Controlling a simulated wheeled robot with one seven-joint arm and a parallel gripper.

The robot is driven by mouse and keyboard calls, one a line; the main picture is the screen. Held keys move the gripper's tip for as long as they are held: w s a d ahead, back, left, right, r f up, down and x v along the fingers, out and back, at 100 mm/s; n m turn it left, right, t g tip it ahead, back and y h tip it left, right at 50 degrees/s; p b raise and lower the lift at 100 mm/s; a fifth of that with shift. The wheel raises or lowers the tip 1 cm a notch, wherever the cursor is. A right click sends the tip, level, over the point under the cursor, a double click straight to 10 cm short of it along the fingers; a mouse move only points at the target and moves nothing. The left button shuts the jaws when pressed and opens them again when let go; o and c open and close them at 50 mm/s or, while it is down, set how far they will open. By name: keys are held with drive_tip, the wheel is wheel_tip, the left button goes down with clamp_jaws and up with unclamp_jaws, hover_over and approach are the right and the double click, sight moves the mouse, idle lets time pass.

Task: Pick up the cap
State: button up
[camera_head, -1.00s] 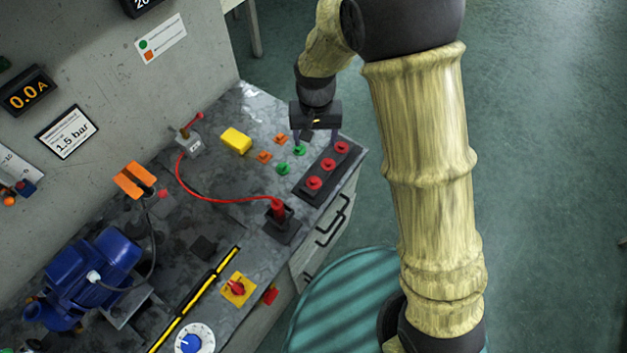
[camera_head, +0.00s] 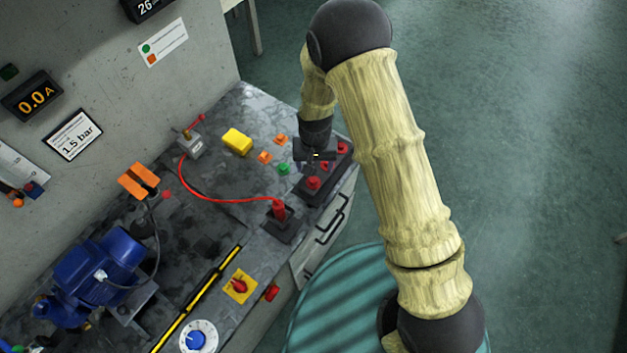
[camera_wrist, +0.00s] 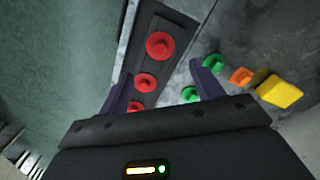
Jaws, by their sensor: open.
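No single piece stands out as the cap. Three red round cap-like pieces stand in a row on a dark strip (camera_wrist: 122,62); the wrist view shows the far one (camera_wrist: 159,45), the middle one (camera_wrist: 145,82) and the near one (camera_wrist: 135,106). Two green pieces (camera_wrist: 211,62) (camera_wrist: 189,94) sit on the bench beside the strip, with an orange piece (camera_wrist: 241,75) farther right. My gripper (camera_wrist: 161,70) is open and empty, its fingers spread above the strip and the green pieces. In the head view my gripper (camera_head: 316,156) hides part of the strip and one green piece.
A yellow block (camera_head: 237,141) and two orange pieces (camera_head: 265,157) (camera_head: 280,140) lie left of my gripper. A red cable (camera_head: 215,201) runs from a grey box (camera_head: 190,146) to a red plug (camera_head: 279,209). A blue pump (camera_head: 98,270) stands at the lower left.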

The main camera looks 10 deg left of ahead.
sight(314, 180)
drive_tip(key=shift+f, duration=0.1)
drive_tip(key=shift+s+f+p, duration=0.35)
drive_tip(key=shift+f+p, duration=0.15)
drive_tip(key=shift+f, duration=0.05)
drive_tip(key=f, duration=0.2)
drive_tip(key=f+p, duration=0.1)
drive_tip(key=shift+s, duration=0.25)
drive_tip(key=shift+f, duration=0.45)
clamp_jaws()
